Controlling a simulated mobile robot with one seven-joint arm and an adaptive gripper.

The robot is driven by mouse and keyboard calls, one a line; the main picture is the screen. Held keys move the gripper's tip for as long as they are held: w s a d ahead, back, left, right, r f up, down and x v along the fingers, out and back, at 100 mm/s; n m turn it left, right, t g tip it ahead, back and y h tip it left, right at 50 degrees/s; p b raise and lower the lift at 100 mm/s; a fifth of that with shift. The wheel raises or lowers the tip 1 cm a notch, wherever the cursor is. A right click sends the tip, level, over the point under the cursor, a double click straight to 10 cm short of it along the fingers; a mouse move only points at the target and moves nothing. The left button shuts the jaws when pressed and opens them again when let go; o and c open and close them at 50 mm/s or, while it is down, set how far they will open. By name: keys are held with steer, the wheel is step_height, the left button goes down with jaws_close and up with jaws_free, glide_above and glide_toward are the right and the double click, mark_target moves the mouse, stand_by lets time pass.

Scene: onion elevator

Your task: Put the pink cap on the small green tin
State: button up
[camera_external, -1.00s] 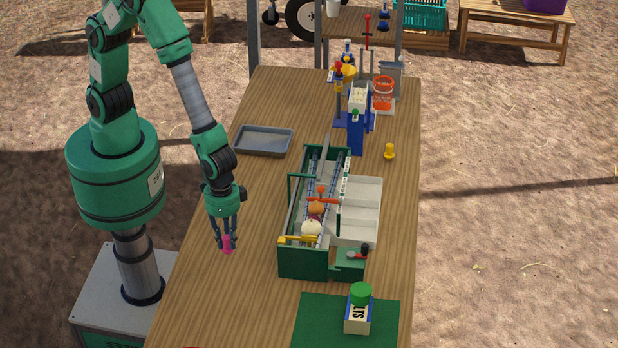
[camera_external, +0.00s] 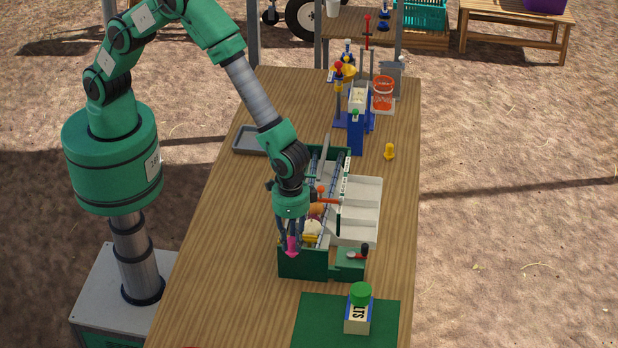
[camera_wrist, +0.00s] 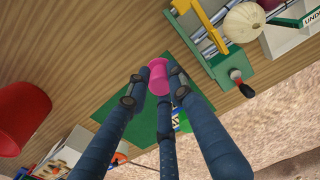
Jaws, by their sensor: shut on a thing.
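My gripper (camera_external: 290,242) is shut on the pink cap (camera_external: 292,253), which shows below the fingertips over the front left end of the green elevator unit. In the wrist view, my gripper's fingers (camera_wrist: 154,86) close around the pink cap (camera_wrist: 158,66); they hide part of it. A small green round tin (camera_external: 360,290) sits on top of a cream-and-blue box marked LTS (camera_external: 357,318), to the front right of my gripper. In the wrist view the green tin (camera_wrist: 184,123) is partly hidden behind a finger.
The box stands on a green mat (camera_external: 313,318). The green elevator unit (camera_external: 303,267) with a small crank (camera_external: 363,249) lies between cap and far table. A grey tray (camera_external: 247,140) is behind on the left. A red container (camera_wrist: 22,112) shows in the wrist view.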

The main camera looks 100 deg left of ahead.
steer(key=w+r+p, duration=0.1)
steer(key=w, duration=0.5)
steer(key=shift+p, duration=0.35)
steer(key=p, duration=0.2)
glide_above(361, 289)
steer(key=shift+f, duration=0.75)
steer(key=shift+f, duration=0.1)
stand_by(0.3)
steer(key=shift+f+p, duration=0.6)
steer(key=shift+f, duration=1)
steer(key=shift+f, duration=0.1)
